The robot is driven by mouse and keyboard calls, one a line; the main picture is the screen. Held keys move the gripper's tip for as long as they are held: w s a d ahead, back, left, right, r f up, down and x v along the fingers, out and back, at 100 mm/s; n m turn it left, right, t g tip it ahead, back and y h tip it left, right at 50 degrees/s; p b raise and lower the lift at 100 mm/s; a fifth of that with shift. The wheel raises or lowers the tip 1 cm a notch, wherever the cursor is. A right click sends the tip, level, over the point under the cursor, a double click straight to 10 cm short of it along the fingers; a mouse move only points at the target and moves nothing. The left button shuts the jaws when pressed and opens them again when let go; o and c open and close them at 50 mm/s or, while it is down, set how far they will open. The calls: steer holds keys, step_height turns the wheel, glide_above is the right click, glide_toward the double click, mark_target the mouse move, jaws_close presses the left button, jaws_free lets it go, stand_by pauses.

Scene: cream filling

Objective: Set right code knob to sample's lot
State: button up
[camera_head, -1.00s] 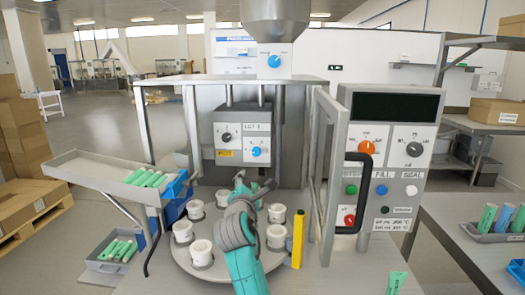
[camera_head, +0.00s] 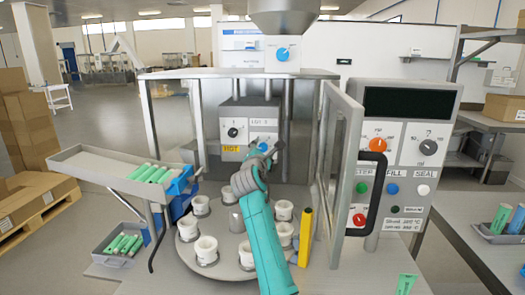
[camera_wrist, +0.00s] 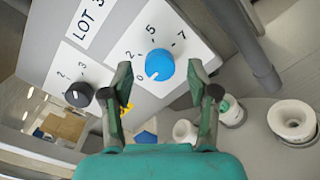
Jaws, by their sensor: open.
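The right code knob is blue and shows in the wrist view (camera_wrist: 160,64) on a white dial plate marked 0, 2, 5, 7. Its white mark points to the lower left, near the 0. The left code knob (camera_head: 232,132) is black; it also shows in the wrist view (camera_wrist: 79,94). A label beside the dials reads LOT 3 (camera_wrist: 90,18).
A carousel (camera_head: 218,262) with several white cups stands below the arm. The open guard door (camera_head: 337,170) is right of my arm, near a yellow post (camera_head: 305,237). A control panel (camera_head: 400,150) stands further right. A tray (camera_head: 110,165) of green tubes is at left.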

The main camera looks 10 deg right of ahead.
steer(key=shift+w+d, duration=0.2)
steer(key=shift+w, duration=0.25)
jaws_close()
